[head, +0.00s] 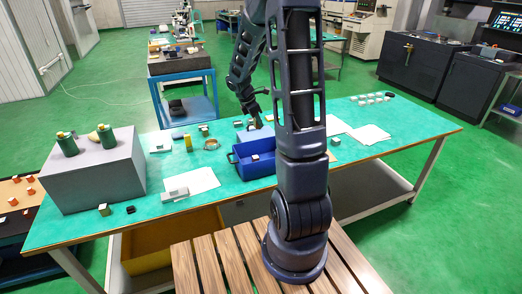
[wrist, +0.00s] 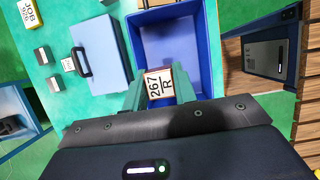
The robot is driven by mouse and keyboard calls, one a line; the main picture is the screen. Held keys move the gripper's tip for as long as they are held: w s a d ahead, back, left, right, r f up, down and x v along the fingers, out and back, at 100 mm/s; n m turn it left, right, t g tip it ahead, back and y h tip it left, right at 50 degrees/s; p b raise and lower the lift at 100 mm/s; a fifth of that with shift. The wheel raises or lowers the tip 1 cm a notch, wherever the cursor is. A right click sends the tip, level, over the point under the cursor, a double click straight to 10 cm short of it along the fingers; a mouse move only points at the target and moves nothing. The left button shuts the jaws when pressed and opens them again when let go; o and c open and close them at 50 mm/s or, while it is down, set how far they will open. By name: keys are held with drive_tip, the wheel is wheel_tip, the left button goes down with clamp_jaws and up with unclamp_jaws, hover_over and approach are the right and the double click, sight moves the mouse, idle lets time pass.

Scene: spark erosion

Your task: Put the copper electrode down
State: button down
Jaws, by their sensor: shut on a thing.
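The copper electrode (wrist: 160,85) is a small block with a white face marked "267 R" and brownish edges. My gripper (wrist: 159,92) is shut on it, a green finger on either side. In the head view my gripper (head: 257,122) shows dark and small behind the blue tray (head: 236,170), and the electrode cannot be made out between the fingers.
A blue-grey case with a dark handle (wrist: 101,45) stands beside the tray, with small grey blocks (wrist: 42,55) beyond. White sheets (head: 196,183) lie on the green table. A grey box (head: 95,175) bearing green bottles stands at left. Bare green tabletop shows between things.

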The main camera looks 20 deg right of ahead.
sight(261, 157)
drive_tip(key=s+d, duration=0.3)
wheel_tip(261, 157, down, 20)
drive_tip(key=shift+d+f, duration=0.1)
drive_tip(key=shift+d, duration=0.05)
idle(0.6)
drive_tip(key=shift+f, duration=0.1)
drive_tip(key=c, duration=1.1)
unclamp_jaws()
